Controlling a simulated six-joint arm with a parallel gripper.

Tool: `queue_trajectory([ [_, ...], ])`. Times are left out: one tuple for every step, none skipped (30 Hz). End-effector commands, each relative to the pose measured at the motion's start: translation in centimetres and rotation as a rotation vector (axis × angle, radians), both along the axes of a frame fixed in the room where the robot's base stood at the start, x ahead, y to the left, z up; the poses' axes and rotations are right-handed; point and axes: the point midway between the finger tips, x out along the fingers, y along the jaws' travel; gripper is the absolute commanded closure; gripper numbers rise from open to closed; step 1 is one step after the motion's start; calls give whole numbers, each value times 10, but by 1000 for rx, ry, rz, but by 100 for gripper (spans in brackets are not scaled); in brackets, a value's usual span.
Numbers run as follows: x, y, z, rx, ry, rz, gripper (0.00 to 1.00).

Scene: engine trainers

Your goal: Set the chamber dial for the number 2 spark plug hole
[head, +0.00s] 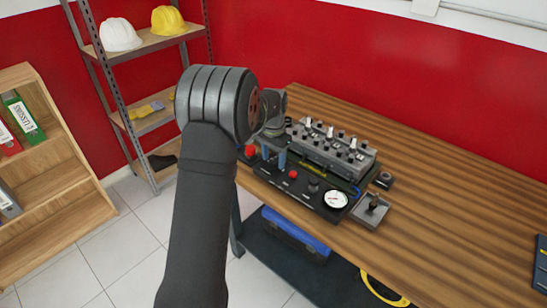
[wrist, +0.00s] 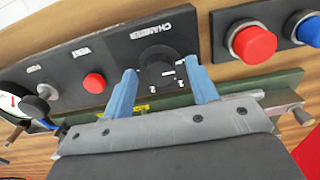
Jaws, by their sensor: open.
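The chamber dial (wrist: 157,55) is a black round knob under the white word CHAMBER on a dark panel in the wrist view. Small white numbers stand beside it; its pointer setting cannot be told. My gripper (wrist: 161,78) is open, its two blue fingers apart at either side of the dial's near part; contact cannot be told. In the head view my gripper (head: 274,158) is over the left part of the panel, and the dial is hidden there. The grey engine block (head: 330,152) with several upright parts stands behind the panel; hole numbers are not readable.
On the panel are a red VENT button (wrist: 94,83), a round gauge (head: 336,199) and a small knob. A red button (wrist: 253,42) and a blue one (wrist: 308,28) sit beside it. A small tray (head: 371,211) lies at right. The wooden table's right side is mostly clear.

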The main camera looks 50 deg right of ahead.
Motion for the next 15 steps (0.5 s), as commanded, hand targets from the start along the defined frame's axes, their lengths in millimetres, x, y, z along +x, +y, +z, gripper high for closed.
queue_trajectory([
  [0,0,-1,0,0,0,47],
  [0,0,-2,0,0,0,47],
  [0,0,-2,-1,0,0,47],
  [0,0,-2,-1,0,0,47],
  [0,0,-2,-1,-1,0,47],
  [0,0,-2,-1,-1,0,47],
  [0,0,-2,-1,-1,0,47],
  [0,0,-2,-1,-1,0,47],
  [0,0,-2,-1,-1,0,49],
  [0,0,-2,-1,-1,0,55],
  [0,0,-2,-1,-1,0,60],
  [0,0,-2,-1,-1,0,68],
  [0,0,-2,-1,-1,0,74],
  [0,0,-2,-1,-1,0,80],
  [0,0,-2,-1,-1,0,88],
])
